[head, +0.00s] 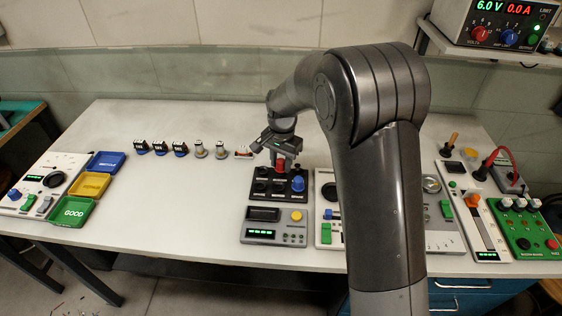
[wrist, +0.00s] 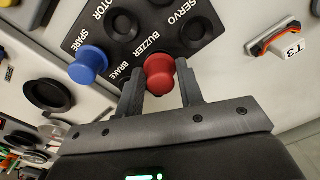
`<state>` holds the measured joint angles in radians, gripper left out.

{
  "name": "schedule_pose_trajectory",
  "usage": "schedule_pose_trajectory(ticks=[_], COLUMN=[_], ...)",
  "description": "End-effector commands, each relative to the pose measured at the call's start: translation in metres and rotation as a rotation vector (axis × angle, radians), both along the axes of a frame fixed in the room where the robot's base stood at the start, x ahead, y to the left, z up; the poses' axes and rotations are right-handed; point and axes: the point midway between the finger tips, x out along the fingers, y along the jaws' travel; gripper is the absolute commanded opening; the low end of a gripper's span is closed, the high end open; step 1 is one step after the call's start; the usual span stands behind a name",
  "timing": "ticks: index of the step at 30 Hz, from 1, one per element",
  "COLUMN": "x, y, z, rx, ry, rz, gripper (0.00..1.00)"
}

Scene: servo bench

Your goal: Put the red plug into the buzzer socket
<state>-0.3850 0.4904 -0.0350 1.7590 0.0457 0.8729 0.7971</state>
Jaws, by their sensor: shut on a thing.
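The red plug (head: 280,166) is at the back edge of the black socket panel (head: 268,197). In the wrist view the round red plug (wrist: 157,72) sits between the two fingers of my gripper (wrist: 159,80), which is shut on it. My gripper (head: 281,155) comes down from above in the head view. The plug covers the panel beneath it, so I cannot tell whether it is seated or just above. The BUZZER label (wrist: 150,45) shows close to the plug. A blue plug (wrist: 89,66) stands in the same panel, near the BRAKE label.
A grey box with a yellow button (head: 296,216) lies in front of the panel. A white and orange piece marked T3 (wrist: 285,42) lies behind it. Several small parts stand in a row to the left, with coloured trays beyond. Bare bench lies between.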

Motion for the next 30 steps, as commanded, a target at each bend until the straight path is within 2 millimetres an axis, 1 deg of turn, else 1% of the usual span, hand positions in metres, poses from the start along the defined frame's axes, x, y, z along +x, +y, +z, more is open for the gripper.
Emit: schedule_pose_trajectory(ticks=[30], x=[0.0000], y=[0.0000], z=[-0.0077], rx=[0.000], ry=[0.000], rz=[0.000], gripper=[0.10])
